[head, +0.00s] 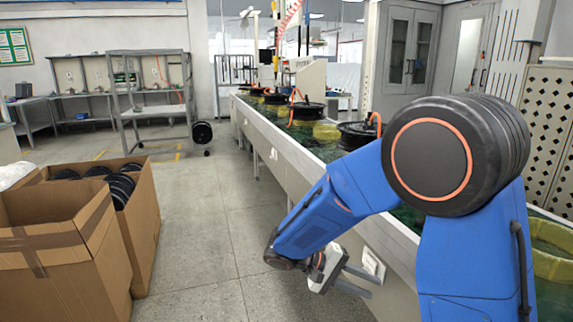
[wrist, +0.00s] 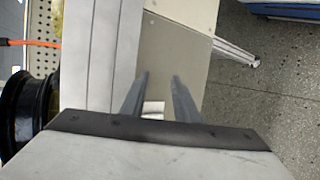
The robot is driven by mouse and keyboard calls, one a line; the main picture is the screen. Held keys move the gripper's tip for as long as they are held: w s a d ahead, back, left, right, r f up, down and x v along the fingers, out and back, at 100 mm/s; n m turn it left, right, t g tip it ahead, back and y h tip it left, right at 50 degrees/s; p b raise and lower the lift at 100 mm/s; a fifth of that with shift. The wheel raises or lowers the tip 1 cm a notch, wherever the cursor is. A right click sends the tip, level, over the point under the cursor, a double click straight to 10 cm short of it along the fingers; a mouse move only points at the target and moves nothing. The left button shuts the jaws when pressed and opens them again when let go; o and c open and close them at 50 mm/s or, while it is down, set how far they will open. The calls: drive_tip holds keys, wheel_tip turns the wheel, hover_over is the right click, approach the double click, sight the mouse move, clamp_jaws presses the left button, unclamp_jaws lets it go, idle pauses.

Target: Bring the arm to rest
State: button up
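My blue arm reaches out from the right of the head view and bends down on the near side of the conveyor line. My gripper (head: 374,287) hangs beside the line's side panel, over the aisle side. In the wrist view my gripper (wrist: 160,77) shows two grey fingers with a gap between them and nothing held. Whether the fingers touch the panel cannot be told.
The conveyor line (head: 285,160) carries several black hub motors, one near my arm (head: 355,134). Open cardboard boxes (head: 50,262) stand at left, one holding black wheels (head: 118,190). A metal rack (head: 150,112) stands behind. The grey floor (head: 205,235) between is clear.

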drive_tip(key=s+d+r+t+y, duration=0.1)
drive_tip(key=s+d+r+y, duration=0.1)
drive_tip(key=s, duration=0.5)
drive_tip(key=s+d+r+m+t+y, duration=0.1)
drive_tip(key=s+d+r+t+y, duration=0.1)
drive_tip(key=s+y, duration=0.4)
drive_tip(key=s+d+r+t+y, duration=0.2)
drive_tip(key=s+d+r+y, duration=0.1)
drive_tip(key=s, duration=0.5)
drive_tip(key=shift+d+r+y, duration=0.3)
drive_tip(key=shift+r+y, duration=0.5)
drive_tip(key=shift+r, duration=0.25)
drive_tip(key=shift+s, duration=0.1)
